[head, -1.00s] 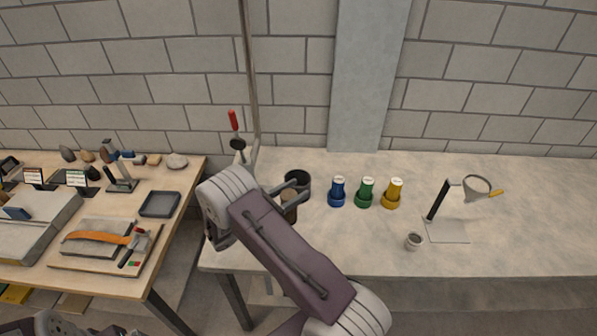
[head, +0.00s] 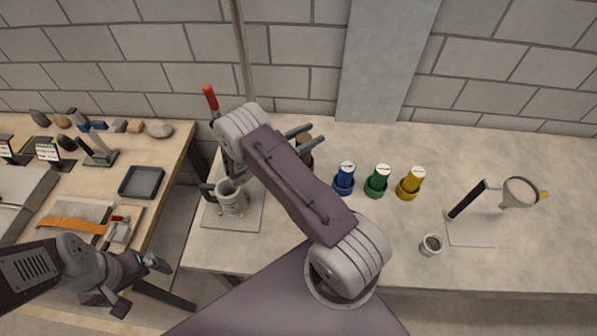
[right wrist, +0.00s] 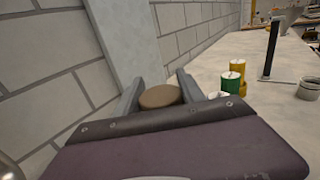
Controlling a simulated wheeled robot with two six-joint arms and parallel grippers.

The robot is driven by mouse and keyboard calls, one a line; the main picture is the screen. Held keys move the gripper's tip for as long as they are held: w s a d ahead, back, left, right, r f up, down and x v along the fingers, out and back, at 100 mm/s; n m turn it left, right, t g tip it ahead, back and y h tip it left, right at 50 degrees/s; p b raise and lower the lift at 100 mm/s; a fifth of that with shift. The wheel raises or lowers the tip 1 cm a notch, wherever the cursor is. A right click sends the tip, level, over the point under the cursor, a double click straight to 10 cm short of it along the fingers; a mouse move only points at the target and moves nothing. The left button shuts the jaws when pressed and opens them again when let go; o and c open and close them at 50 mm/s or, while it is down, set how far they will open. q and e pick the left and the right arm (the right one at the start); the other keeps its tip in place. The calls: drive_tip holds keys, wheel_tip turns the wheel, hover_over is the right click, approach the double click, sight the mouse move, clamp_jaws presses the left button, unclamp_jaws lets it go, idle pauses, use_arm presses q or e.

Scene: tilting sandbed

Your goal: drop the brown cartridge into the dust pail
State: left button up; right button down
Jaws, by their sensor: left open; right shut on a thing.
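The brown cartridge shows in the head view (head: 306,154) between the fingers of my right gripper (head: 300,138). In the right wrist view the cartridge's round brown end (right wrist: 160,97) sits between the two grey fingers (right wrist: 160,94); my gripper is shut on it, above the pale bench. The dust pail cannot be made out clearly now; my right arm and the cartridge cover the place where a dark round container stood. My left gripper (head: 138,284) is open and empty at the lower left, in front of the wooden table.
Blue (head: 344,180), green (head: 377,181) and yellow (head: 410,184) capped cartridges stand in a row right of my gripper. A grey metal fixture (head: 232,198) stands on a plate at the left. A small cup (head: 431,245) and a funnel stand (head: 467,200) are further right.

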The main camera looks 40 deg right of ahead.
wheel_tip(320, 180, down, 5)
drive_tip(key=b, duration=0.3)
drive_tip(key=shift+w, duration=0.1)
drive_tip(key=c, duration=0.6)
unclamp_jaws()
drive_tip(key=shift+w+d, duration=0.1)
drive_tip(key=shift+c, duration=0.2)
